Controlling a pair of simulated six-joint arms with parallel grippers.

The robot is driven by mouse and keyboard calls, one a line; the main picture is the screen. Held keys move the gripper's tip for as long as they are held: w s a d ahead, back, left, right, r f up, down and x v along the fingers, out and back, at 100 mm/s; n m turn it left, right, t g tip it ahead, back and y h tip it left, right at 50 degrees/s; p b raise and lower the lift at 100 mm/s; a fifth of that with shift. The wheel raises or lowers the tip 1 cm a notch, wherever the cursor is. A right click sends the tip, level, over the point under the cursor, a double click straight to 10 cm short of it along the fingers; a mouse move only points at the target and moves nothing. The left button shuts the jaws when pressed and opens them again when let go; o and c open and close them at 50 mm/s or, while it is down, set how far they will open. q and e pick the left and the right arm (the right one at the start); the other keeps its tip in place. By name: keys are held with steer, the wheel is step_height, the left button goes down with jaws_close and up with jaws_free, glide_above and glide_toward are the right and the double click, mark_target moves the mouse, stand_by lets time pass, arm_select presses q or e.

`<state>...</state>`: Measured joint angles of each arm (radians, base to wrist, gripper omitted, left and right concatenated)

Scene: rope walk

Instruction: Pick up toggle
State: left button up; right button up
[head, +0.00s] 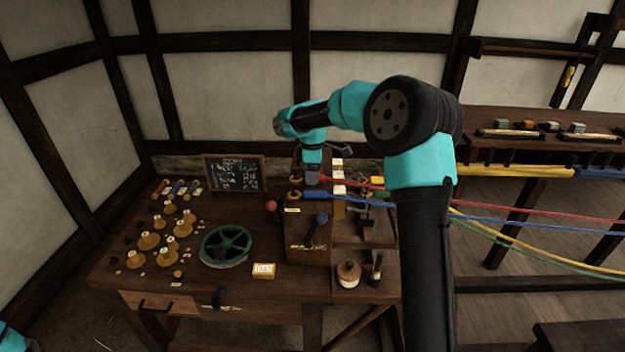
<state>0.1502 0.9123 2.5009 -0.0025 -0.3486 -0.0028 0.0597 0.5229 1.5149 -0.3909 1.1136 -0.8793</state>
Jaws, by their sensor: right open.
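My right arm reaches over the bench from the right. Its gripper (312,178) points down, low over the top of the dark wooden box (308,245), beside the end of the red strand (345,182). The jaws are open; they look small and I see nothing clearly held between them. No piece stands out surely as the toggle; the area right under the jaws is partly hidden. My left gripper is out of view; only a bit of teal arm shows at the lower left corner.
A blue strand (345,199) ends at the box. Red, blue, yellow and green strands stretch right.

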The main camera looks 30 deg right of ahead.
steer(key=shift+f, duration=0.65)
steer(key=c, duration=0.9)
